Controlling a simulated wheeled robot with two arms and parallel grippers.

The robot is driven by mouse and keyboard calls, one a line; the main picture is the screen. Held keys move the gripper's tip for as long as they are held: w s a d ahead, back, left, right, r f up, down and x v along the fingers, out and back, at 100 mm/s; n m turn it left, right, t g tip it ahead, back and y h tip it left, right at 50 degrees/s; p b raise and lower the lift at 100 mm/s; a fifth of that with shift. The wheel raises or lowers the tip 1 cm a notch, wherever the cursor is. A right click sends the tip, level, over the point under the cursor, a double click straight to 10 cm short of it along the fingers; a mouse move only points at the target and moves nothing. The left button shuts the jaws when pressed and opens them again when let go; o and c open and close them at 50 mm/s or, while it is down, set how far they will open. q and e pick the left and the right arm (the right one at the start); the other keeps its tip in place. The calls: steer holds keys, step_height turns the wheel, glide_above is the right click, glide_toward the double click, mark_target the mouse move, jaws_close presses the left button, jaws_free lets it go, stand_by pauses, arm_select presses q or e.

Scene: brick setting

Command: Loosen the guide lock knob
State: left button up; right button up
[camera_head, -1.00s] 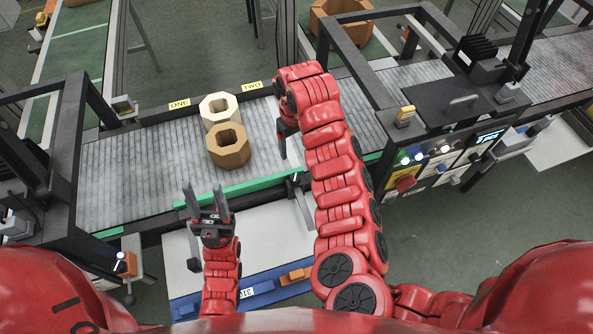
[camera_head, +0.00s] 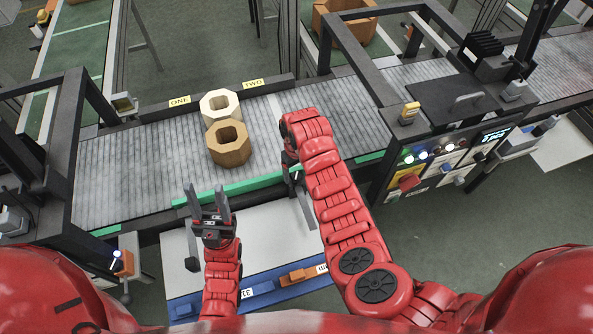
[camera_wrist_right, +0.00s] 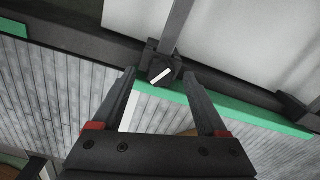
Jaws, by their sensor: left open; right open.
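The guide lock knob (camera_wrist_right: 163,72) is black with a white line, in the right wrist view at the rail edge where a flat metal arm meets it. The line is slanted. My right gripper (camera_wrist_right: 159,78) is open, its fingertips on either side of the knob in that view; I cannot tell whether they touch it. In the head view, my right gripper (camera_head: 290,163) is close to the knob (camera_head: 297,176), and the arm partly covers the area. The green guide rail (camera_head: 245,184) runs along the conveyor's near edge. My left gripper (camera_head: 207,192) is open and empty.
On the conveyor (camera_head: 130,170) stand a pale hollow block (camera_head: 211,100) and a brown hollow block (camera_head: 230,158). A control panel (camera_head: 436,167) with buttons is at the right. A black frame (camera_head: 62,150) stands at the left. A white board (camera_head: 270,240) lies in front.

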steer(key=shift+f, duration=0.3)
